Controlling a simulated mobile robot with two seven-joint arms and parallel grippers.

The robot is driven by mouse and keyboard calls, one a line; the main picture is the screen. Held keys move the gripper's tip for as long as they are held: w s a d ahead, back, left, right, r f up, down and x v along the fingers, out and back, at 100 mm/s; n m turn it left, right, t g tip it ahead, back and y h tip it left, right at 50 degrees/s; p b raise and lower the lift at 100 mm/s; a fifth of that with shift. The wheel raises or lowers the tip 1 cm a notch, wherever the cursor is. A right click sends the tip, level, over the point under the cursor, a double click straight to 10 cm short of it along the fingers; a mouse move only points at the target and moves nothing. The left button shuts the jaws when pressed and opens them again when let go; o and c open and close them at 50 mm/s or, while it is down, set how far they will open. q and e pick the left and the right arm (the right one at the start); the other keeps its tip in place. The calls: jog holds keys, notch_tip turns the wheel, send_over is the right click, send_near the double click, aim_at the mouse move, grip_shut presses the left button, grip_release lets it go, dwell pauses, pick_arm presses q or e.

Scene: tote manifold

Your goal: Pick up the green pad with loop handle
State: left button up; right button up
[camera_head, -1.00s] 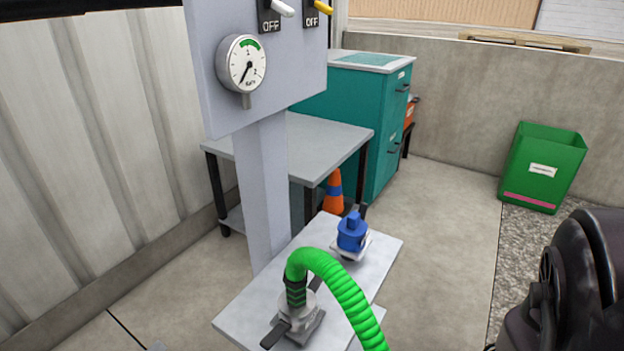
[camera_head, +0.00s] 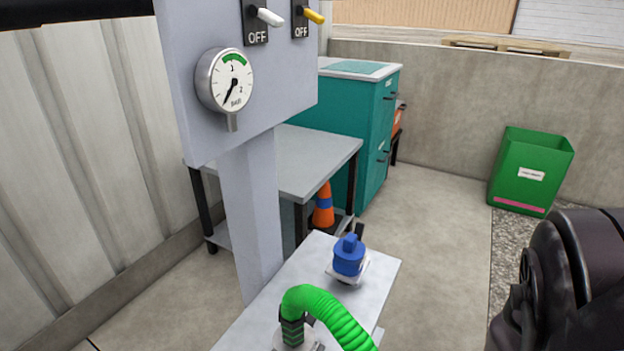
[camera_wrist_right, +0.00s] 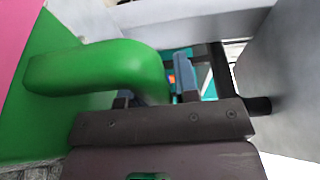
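A smooth green loop (camera_wrist_right: 100,70) shows large in the right wrist view, at the left. It looks like the loop handle, but I cannot make out a pad for certain. My right gripper (camera_wrist_right: 156,94) has its fingers apart, and part of the loop covers the left finger. A gap shows between the loop and the right finger. I cannot tell whether the loop lies between the fingers or just in front of them. In the head view, only my dark right arm shows at the lower right; its gripper is hidden. My left gripper is not in view.
A ribbed green hose (camera_head: 330,310) and a blue fitting (camera_head: 348,257) are on a light plate (camera_head: 285,275). A gauge panel (camera_head: 190,100) stands left. Behind are a grey table (camera_head: 310,150), an orange cone (camera_head: 323,205), a teal cabinet (camera_head: 370,130) and a green bin (camera_head: 530,170).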

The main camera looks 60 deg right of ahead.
grip_shut()
jog(key=shift+r, duration=0.1)
